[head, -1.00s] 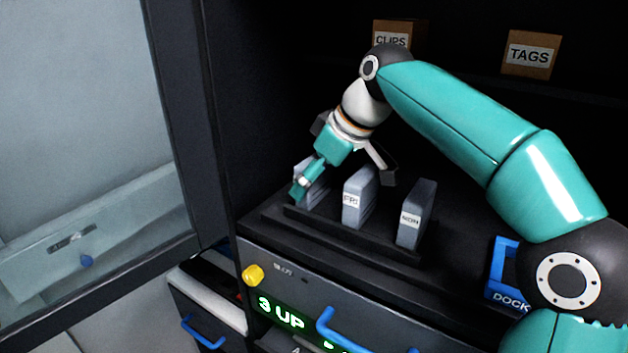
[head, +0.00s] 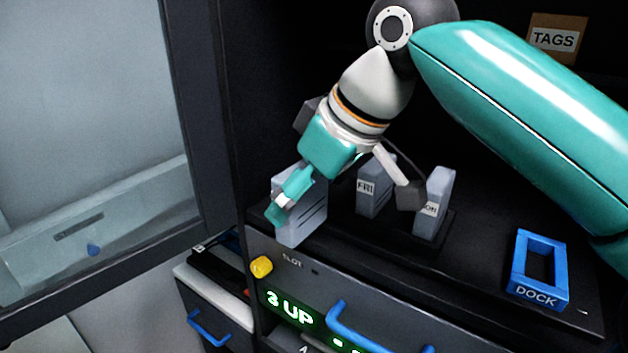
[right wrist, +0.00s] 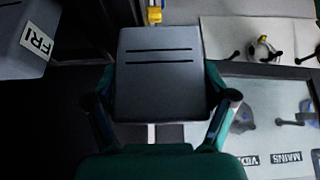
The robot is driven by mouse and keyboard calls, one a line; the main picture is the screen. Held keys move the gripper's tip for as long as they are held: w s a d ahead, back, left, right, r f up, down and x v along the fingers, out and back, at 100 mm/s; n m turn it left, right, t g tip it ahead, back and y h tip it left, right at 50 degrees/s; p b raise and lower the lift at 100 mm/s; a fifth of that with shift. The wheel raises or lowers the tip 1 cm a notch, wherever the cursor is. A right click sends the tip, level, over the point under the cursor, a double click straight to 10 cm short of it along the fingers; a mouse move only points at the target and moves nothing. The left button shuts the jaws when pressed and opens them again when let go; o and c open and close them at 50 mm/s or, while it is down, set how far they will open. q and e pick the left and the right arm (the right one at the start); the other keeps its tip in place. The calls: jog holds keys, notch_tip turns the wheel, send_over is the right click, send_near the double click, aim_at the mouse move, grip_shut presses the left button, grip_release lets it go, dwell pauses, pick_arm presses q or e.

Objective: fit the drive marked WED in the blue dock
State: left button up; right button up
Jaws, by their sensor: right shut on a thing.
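My right gripper (head: 342,202) is shut on a grey drive (head: 308,212) at the left end of the dark rack. The right wrist view shows this drive (right wrist: 158,75) between the fingers, with two dark slots on its face. I cannot read a mark on it. The drive overlaps the rack's front edge in the head view. The blue dock (head: 518,268), a frame lettered DOCK, stands at the right, with nothing seen in it. My left gripper is not in view.
Below is a drawer front with a yellow knob (head: 261,267), a blue handle (head: 360,325) and a green display. A TAGS box (head: 556,40) sits behind.

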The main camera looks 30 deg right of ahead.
aim_at(294, 248)
jog(key=shift+s+a, duration=1)
jog(key=shift+a, duration=0.1)
jog(key=shift+s+a+r, duration=0.25)
jog(key=shift+s+a, duration=0.1)
notch_tip(294, 248, up, 3)
jog(key=p, duration=0.3)
jog(key=shift+s+r, duration=0.1)
